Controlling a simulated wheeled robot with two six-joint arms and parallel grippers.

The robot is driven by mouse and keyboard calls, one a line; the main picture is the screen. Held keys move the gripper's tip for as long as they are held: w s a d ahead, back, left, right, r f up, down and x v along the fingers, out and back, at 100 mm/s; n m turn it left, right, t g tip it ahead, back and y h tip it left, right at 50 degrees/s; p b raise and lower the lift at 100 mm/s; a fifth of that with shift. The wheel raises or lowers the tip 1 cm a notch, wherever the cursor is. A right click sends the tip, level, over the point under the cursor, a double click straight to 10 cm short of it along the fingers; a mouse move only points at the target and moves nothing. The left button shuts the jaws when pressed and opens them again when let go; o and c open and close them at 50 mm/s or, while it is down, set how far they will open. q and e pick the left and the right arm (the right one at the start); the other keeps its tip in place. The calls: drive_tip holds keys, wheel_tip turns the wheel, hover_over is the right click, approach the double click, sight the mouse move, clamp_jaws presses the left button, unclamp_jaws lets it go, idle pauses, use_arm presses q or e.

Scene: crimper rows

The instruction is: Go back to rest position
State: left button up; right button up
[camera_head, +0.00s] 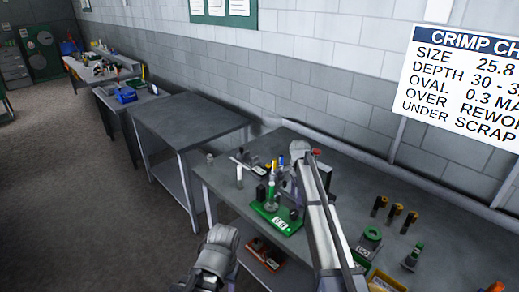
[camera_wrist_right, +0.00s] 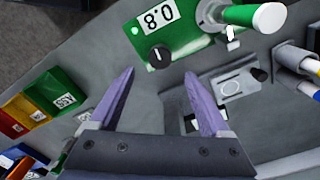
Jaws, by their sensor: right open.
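My right arm (camera_head: 324,215) reaches from the bottom of the head view out over the workbench (camera_head: 340,190). In the right wrist view my right gripper (camera_wrist_right: 165,85) has its two purple fingers spread apart with nothing between them. Its fingertips point toward a green-based tool (camera_wrist_right: 180,35) with a 0.8 label and a black knob, and look apart from it. The same green-based tool (camera_head: 277,218) stands near the bench's front edge in the head view. A grey part of my left arm (camera_head: 217,255) shows at the bottom of the head view; its gripper is out of view.
A small metal fixture (camera_wrist_right: 238,84) lies right of the fingers. Coloured bins (camera_wrist_right: 35,105) stand at left. An empty grey table (camera_head: 185,118) stands further left.

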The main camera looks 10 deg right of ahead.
drive_tip(key=s+a+f+n+b, duration=0.1)
drive_tip(key=s+a+n, duration=0.4)
drive_tip(key=s, duration=0.7)
drive_tip(key=s+a+f+n+b, duration=0.1)
drive_tip(key=s+a+n, duration=0.5)
drive_tip(key=s+n, duration=0.3)
drive_tip(key=s+a+f+n+h+b, duration=0.1)
drive_tip(key=s+a+n, duration=0.4)
drive_tip(key=s, duration=1)
drive_tip(key=shift+s+a+n, duration=0.25)
drive_tip(key=shift+a+n, duration=0.1)
drive_tip(key=shift+n, duration=0.55)
